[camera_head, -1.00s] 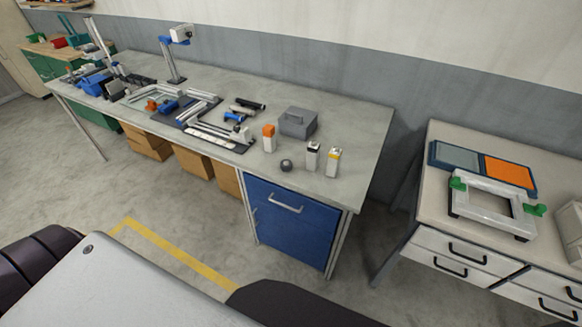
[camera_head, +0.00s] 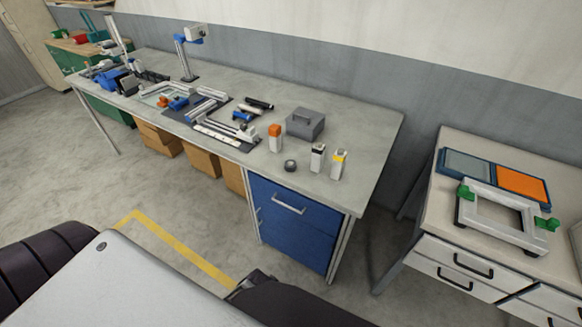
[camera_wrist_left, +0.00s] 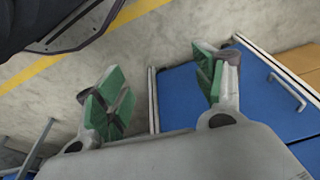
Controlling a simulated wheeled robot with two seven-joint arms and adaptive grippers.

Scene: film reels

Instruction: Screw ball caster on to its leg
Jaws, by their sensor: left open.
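A small dark round piece (camera_head: 290,166), which looks like the ball caster, sits near the front edge of the long grey bench (camera_head: 350,130). I cannot tell its detail at this size. A white frame (camera_head: 508,240) with green corner clamps lies on the right table; which part is the caster's leg I cannot tell. My left gripper (camera_wrist_left: 160,75) shows in the left wrist view, open and empty, its green-padded fingers wide apart above the floor and beside the blue drawer cabinet (camera_wrist_left: 185,95). The head view does not show the left gripper. My right gripper is in neither view.
Near the round piece stand an orange-topped block (camera_head: 275,138), a black-topped bottle (camera_head: 317,157), a yellow-banded bottle (camera_head: 339,164) and a grey box (camera_head: 305,124). A gap separates the two tables.

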